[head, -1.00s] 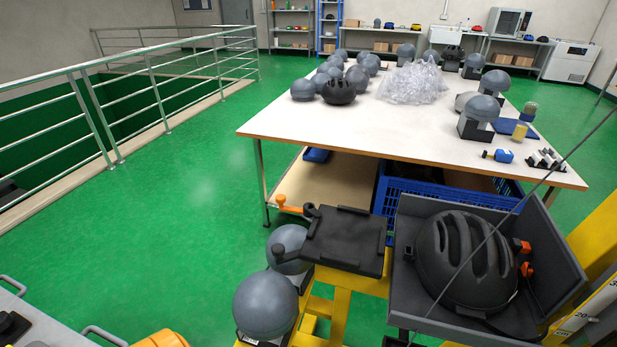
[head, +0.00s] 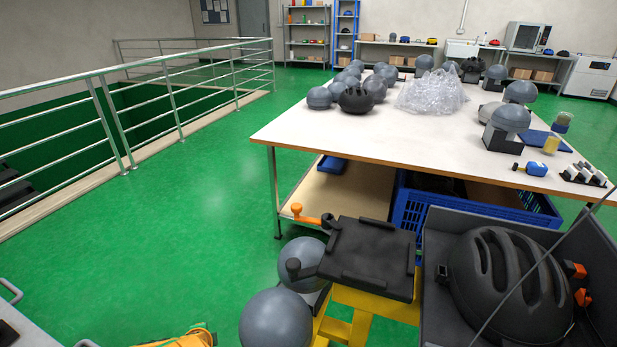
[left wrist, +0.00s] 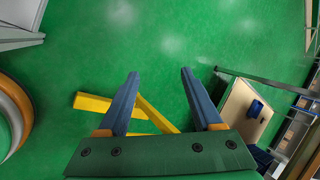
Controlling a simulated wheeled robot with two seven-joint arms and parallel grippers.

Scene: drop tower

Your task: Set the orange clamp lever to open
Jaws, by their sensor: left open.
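The orange clamp lever (head: 308,217) shows in the head view, at the far left corner of a black plate (head: 370,258) on a yellow frame. Its knobbed end points left, away from the plate. I cannot tell its set position from any marking. My left gripper (left wrist: 160,73) is open and empty in the left wrist view, over green floor with a yellow bar (left wrist: 145,112) below. The lever cannot be made out in that view. My right gripper is not in view.
Grey domes (head: 276,320) stand just left of the plate. A black helmet (head: 505,285) sits in a grey tray at right, crossed by a thin cable. A white-topped table (head: 400,140) stands behind. A railing (head: 180,95) is at left, with clear green floor between.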

